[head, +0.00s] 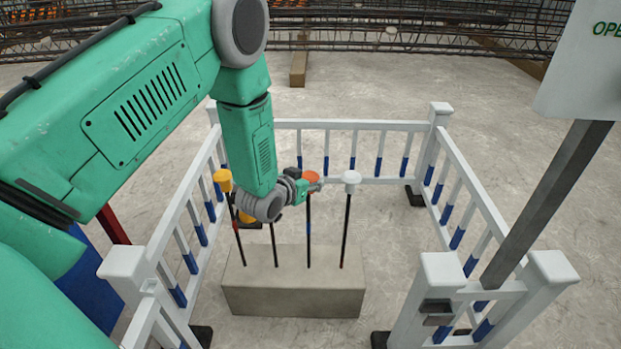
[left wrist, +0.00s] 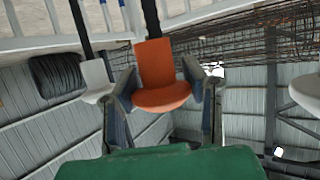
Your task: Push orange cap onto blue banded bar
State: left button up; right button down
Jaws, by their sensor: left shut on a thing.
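The orange cap (head: 311,177) is between the fingers of my left gripper (head: 312,186), above the third dark bar (head: 308,232) from the left. In the left wrist view, the orange cap (left wrist: 162,75) fills the space between both fingers (left wrist: 163,95), its wide end toward the palm. A dark bar (left wrist: 151,18) meets its narrow end, in line with it. How deep the bar sits in the cap cannot be seen. My right gripper is not in view.
Upright bars stand in a concrete block (head: 293,297). A yellow cap (head: 223,180) tops the left bar and a white cap (head: 351,178) the right one. The second bar's top is hidden by my wrist. White railings (head: 470,188) surround the block. A sign (head: 588,65) stands at right.

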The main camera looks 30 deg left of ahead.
pick_arm(q)
jog(key=shift+a+f+p, duration=0.1)
jog(key=shift+a+p, duration=0.2)
jog(key=shift+p, duration=0.05)
dwell(0.7)
jog(key=o, duration=1.3)
jog(key=shift+s, duration=0.1)
jog(key=v, duration=1.1)
jog(key=shift+s, duration=0.35)
jog(key=shift+s, duration=0.1)
jog(key=s+d+f+g+p, duration=0.2)
jog(key=s+d+g+p, duration=0.1)
jog(key=s, duration=0.6)
jog(key=s+d+f+g+p, duration=0.1)
jog(key=s+d+g+p, duration=0.2)
jog(key=s, duration=0.6)
jog(key=s+d+f+g+p, duration=0.2)
jog(key=s+g+p, duration=0.3)
jog(key=s, duration=0.5)
jog(key=shift+d+f+m+g, duration=0.3)
jog(key=shift+d+m+g, duration=0.15)
jog(key=shift+g, duration=0.45)
